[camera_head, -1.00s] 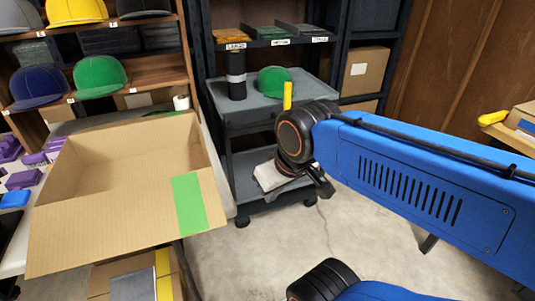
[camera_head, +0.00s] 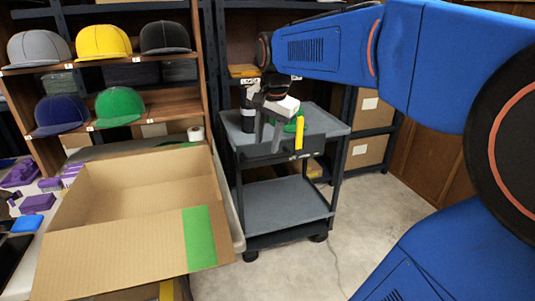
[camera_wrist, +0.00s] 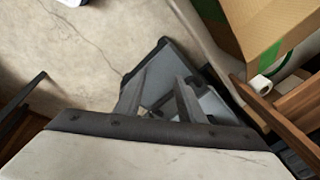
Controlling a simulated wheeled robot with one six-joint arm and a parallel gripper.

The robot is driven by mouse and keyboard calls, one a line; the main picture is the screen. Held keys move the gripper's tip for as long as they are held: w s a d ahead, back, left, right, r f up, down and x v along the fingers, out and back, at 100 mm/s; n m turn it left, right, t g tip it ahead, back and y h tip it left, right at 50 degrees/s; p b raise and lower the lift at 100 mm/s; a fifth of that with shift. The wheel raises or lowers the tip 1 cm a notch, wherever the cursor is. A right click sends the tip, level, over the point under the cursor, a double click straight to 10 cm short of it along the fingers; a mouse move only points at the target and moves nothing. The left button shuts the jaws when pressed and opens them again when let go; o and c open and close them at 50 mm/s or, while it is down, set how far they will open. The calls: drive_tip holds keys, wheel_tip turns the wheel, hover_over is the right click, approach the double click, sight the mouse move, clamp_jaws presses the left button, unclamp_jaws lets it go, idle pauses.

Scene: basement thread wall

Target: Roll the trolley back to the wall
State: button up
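The trolley (camera_head: 285,207) is a dark frame on castors with a grey top tray and an empty lower shelf. It stands in front of the wall shelving, to the right of the cardboard box. A green cap (camera_head: 290,125) and a dark cylinder with a pale band (camera_head: 248,120) are on its top tray. A yellow upright piece (camera_head: 299,138) shows at the tray's near edge. My gripper (camera_head: 268,146) points down at the near side of the top tray, left of the yellow piece, fingers apart. Contact cannot be told. In the wrist view its open fingers (camera_wrist: 160,79) overlap the trolley's grey shelf (camera_wrist: 211,102).
An open cardboard box (camera_head: 125,240) with green tape stands close to the trolley's left side. Cap shelves (camera_head: 110,61) are behind it. Dark shelving with a carton (camera_head: 367,152) is behind and right. Bare concrete floor (camera_head: 345,235) lies right of the trolley.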

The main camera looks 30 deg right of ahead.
sight(268, 156)
drive_tip(key=w+d+r+m+g, duration=0.1)
drive_tip(key=w+d+r+m, duration=0.1)
drive_tip(key=w+d+m, duration=0.85)
drive_tip(key=w+f+n, duration=0.1)
drive_tip(key=f, duration=0.4)
drive_tip(key=w+f+n, duration=0.1)
drive_tip(key=w+f, duration=0.1)
drive_tip(key=f, duration=0.4)
drive_tip(key=w+a+f+n, duration=0.1)
drive_tip(key=f, duration=0.4)
drive_tip(key=shift+w+f, duration=0.35)
drive_tip(key=shift+w, duration=0.05)
clamp_jaws()
